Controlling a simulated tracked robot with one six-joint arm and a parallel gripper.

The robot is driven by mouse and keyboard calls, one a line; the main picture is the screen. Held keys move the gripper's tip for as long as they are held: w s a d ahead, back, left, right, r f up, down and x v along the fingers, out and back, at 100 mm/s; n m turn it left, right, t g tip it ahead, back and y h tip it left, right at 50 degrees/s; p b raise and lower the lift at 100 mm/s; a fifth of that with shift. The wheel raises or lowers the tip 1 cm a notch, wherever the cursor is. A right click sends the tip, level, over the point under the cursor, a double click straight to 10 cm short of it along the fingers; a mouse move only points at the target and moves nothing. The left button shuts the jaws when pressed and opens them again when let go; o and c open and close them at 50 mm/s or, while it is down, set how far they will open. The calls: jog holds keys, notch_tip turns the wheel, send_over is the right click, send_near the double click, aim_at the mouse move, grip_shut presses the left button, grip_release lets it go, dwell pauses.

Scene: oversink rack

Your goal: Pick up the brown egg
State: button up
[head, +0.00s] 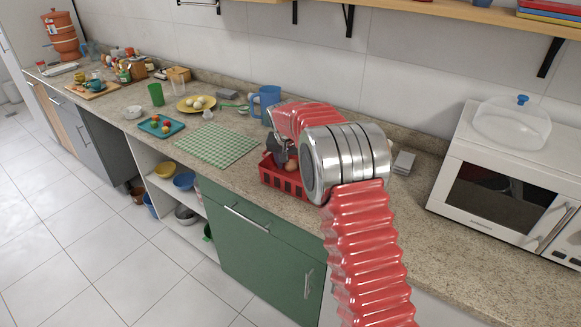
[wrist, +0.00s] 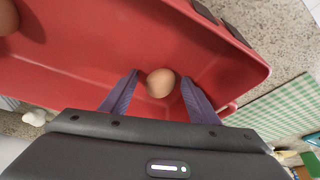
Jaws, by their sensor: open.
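The brown egg (wrist: 160,83) lies inside the red basket (wrist: 85,72), near one of its walls, in the wrist view. My gripper (wrist: 160,90) is open, with one purple finger on each side of the egg. A gap shows between the egg and the right finger; the left finger is very close to it, and I cannot tell whether it touches. In the head view the red basket (head: 277,181) stands on the counter, partly hidden by my arm. A brown egg (head: 291,165) shows in it there, and I cannot tell if it is the same one.
Another brownish round thing (wrist: 8,18) is cut off at the wrist view's left corner. A green checked cloth (head: 215,145) lies left of the basket. A blue jug (head: 266,101) stands behind it. A white microwave (head: 505,190) stands at the right.

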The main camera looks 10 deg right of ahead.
aim_at(291, 163)
jog(key=shift+c, duration=0.3)
jog(key=c, duration=0.7)
jog(key=shift+r, duration=0.1)
notch_tip(291, 163, up, 10)
jog(key=shift+f, duration=0.1)
dwell(0.4)
jog(key=shift+s, duration=0.1)
dwell(0.4)
